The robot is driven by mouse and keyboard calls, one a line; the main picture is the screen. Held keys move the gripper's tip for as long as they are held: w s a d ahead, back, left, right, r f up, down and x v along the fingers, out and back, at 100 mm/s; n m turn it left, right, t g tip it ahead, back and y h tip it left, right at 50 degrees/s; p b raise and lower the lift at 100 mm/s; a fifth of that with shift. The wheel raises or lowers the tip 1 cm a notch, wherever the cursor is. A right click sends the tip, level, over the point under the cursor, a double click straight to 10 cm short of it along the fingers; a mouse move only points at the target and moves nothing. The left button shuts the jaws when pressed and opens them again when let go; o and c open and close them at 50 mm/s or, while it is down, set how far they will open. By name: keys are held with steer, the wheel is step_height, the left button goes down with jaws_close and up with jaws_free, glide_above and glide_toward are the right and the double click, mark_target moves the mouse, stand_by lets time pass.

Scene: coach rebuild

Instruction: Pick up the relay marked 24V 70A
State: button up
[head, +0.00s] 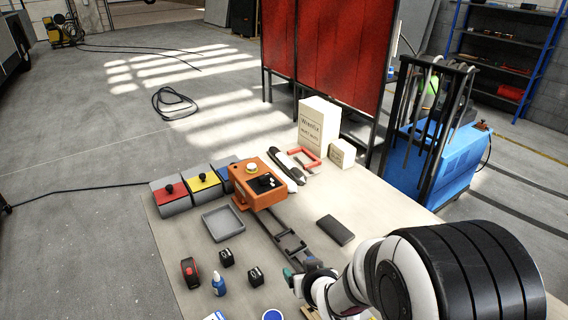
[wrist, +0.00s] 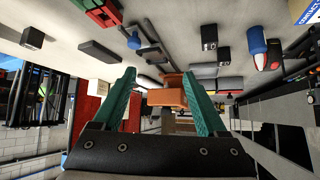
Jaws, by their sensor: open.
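Two small black relay-like blocks stand on the table in the head view, one at the left (head: 227,257) and one nearer my arm (head: 256,277). They also show in the wrist view, nearer block (wrist: 209,37) and farther block (wrist: 224,55). Pale marks show on them, but I cannot read which is 24V 70A. Another small dark block (wrist: 33,37) lies at the upper left of the wrist view; I cannot tell what it is. My gripper (head: 297,272) is open and empty to the right of the two blocks. Its teal fingers (wrist: 158,72) stand apart in the wrist view.
A blue bottle (head: 219,285) and a red-and-black object (head: 190,272) stand left of the blocks. A grey tray (head: 223,222), orange machine (head: 260,184) and dark rail (head: 283,236) lie behind. A dark flat box (head: 335,230) lies right. My arm hides the table's front right.

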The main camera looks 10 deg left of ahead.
steer(key=a+f+n+y, duration=0.2)
steer(key=a+f, duration=0.1)
steer(key=a, duration=0.3)
steer(key=n+y, duration=0.3)
steer(key=y, duration=0.1)
glide_toward(227, 254)
steer(key=shift+t, duration=0.4)
steer(key=x, duration=0.4)
steer(key=shift+a+f, duration=0.35)
steer(key=shift+a, duration=0.15)
steer(key=x, duration=0.5)
steer(key=shift+w+a+f, duration=0.15)
steer(key=shift+w+f, duration=0.05)
steer(key=shift+w, duration=0.05)
jaws_close()
